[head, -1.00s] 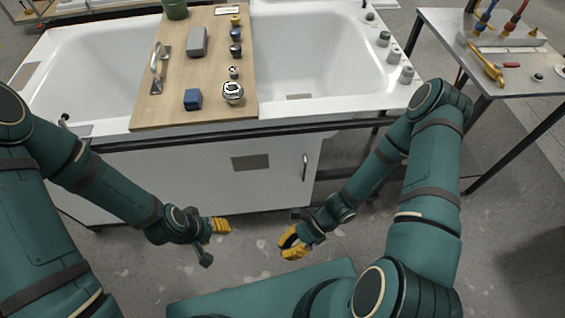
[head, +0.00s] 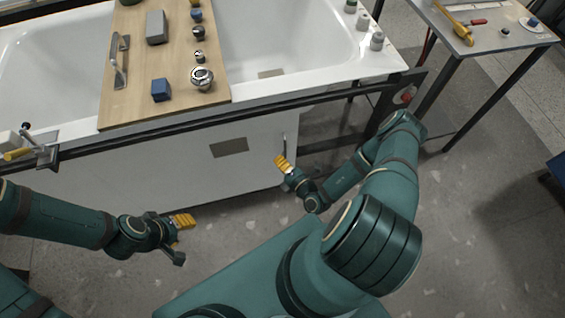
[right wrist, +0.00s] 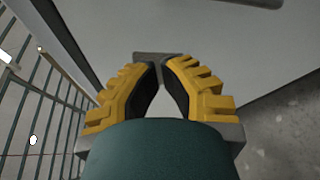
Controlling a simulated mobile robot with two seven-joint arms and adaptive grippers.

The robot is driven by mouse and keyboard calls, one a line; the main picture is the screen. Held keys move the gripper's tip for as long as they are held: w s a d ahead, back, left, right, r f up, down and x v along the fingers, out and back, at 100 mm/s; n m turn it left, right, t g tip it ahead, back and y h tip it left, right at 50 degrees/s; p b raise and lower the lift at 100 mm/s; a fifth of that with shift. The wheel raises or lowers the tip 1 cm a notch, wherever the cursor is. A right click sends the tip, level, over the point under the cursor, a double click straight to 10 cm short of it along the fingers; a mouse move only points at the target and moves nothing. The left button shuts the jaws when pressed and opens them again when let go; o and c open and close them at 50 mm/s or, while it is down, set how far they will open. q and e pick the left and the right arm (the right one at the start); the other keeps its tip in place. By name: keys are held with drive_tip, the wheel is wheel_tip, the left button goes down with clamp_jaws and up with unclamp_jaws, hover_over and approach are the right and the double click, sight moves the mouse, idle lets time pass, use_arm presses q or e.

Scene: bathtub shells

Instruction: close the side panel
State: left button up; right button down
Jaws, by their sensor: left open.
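The white side panel (head: 180,172) is on the front of the tub unit, below the dark rail, with a brownish plate (head: 229,147) and an upright metal handle (head: 284,145) near its right edge. I cannot tell from the head view whether it stands slightly ajar. My right gripper (head: 281,162) is just below and beside the handle; contact is unclear. My left gripper (head: 186,240) is open and empty, low in front of the panel's left part.
The tub (head: 290,45) has a wooden board (head: 140,90) across it, with knobs, blocks and a handle. A dark rail (head: 200,122) runs along its front. A side table (head: 500,48) with tools stands at right. Grey floor in front is mostly clear.

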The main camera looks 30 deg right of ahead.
sight(271, 136)
drive_tip(key=w, duration=0.2)
drive_tip(key=w+b, duration=0.1)
drive_tip(key=w, duration=0.4)
drive_tip(key=shift+a+f, duration=0.35)
drive_tip(key=shift+s+d+r, duration=0.2)
drive_tip(key=shift+d, duration=0.45)
drive_tip(key=shift+s+d+r, duration=0.2)
drive_tip(key=shift+d, duration=0.4)
drive_tip(key=shift+s+d+r+b, duration=0.2)
drive_tip(key=shift+d+b, duration=0.1)
drive_tip(key=shift+d, duration=0.35)
drive_tip(key=shift+s+d, duration=0.1)
